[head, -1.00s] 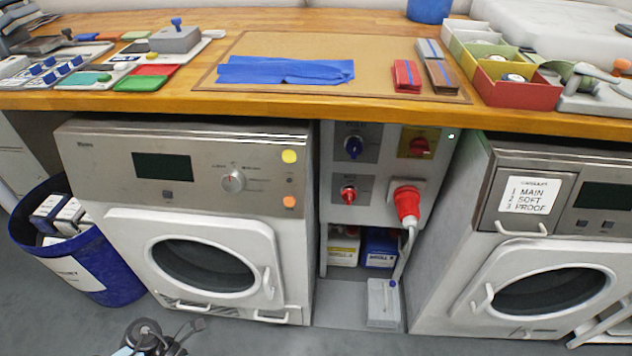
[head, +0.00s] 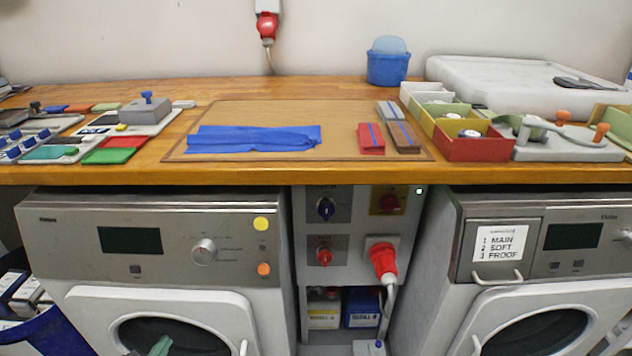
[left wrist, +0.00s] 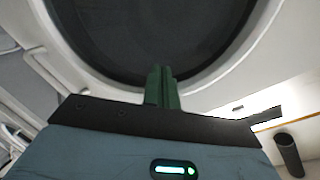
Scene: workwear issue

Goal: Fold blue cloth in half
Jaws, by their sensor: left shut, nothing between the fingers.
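The blue cloth (head: 252,139) lies on the brown mat (head: 345,112) on the wooden counter in the head view. It is a long flat strip with a creased, uneven right end. My left gripper (head: 160,345) shows only as green fingertips at the bottom of the head view, in front of the left machine's round door and well below the counter. In the left wrist view its green fingers (left wrist: 161,86) are together and empty before the dark door glass. It is far from the cloth. My right gripper is in neither view.
Red and brown blocks (head: 371,138) lie right of the cloth. Open boxes (head: 476,146) stand at the right, with a blue tub (head: 388,66) behind. Trays and coloured pads (head: 108,155) fill the left. Two washing machines stand beneath the counter edge. The mat's middle is clear.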

